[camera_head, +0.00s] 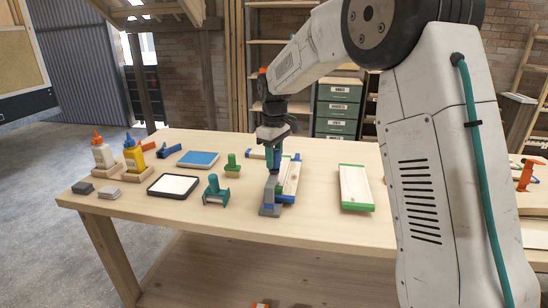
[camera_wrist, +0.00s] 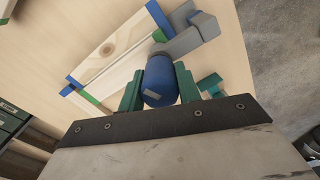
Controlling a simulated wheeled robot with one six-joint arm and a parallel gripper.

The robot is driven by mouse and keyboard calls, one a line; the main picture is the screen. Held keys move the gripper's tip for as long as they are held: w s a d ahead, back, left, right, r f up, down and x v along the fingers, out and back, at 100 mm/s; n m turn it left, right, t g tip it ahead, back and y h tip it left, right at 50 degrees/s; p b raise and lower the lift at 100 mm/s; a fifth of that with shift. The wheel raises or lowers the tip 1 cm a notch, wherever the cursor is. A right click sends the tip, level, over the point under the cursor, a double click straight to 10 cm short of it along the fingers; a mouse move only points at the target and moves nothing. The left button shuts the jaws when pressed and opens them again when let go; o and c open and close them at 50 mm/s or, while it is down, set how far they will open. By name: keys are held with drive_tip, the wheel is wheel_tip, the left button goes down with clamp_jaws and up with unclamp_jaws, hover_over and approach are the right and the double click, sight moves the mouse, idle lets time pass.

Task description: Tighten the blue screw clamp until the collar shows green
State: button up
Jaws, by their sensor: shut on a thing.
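The blue screw clamp has a grey body (camera_head: 270,205) standing at the near end of a pair of boards on the workbench. Its grey arm also shows in the wrist view (camera_wrist: 190,38). My gripper (camera_head: 272,160) points down over the clamp. In the wrist view its green fingers are shut on the clamp's blue handle (camera_wrist: 159,84), one on each side. The boards (camera_head: 290,178) are pale wood with blue ends and a green strip between them. I cannot make out the collar or its colour; the handle and fingers cover that area.
On the workbench (camera_head: 150,215), a green clamp (camera_head: 215,190) stands to the left and a green-edged board (camera_head: 354,187) lies to the right. Glue bottles (camera_head: 133,155), a white-topped tray (camera_head: 174,185) and a blue pad (camera_head: 198,159) are farther left. Bare bench lies in front.

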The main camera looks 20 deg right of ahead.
drive_tip(key=m, duration=0.5)
drive_tip(key=shift+m, duration=0.3)
drive_tip(key=m, duration=0.9)
drive_tip(key=shift+m, duration=2.9)
drive_tip(key=o, duration=1)
drive_tip(key=shift+c, duration=0.2)
drive_tip(key=shift+r, duration=0.1)
wheel_tip(320, 180, up, 8)
drive_tip(key=shift+f, duration=0.2)
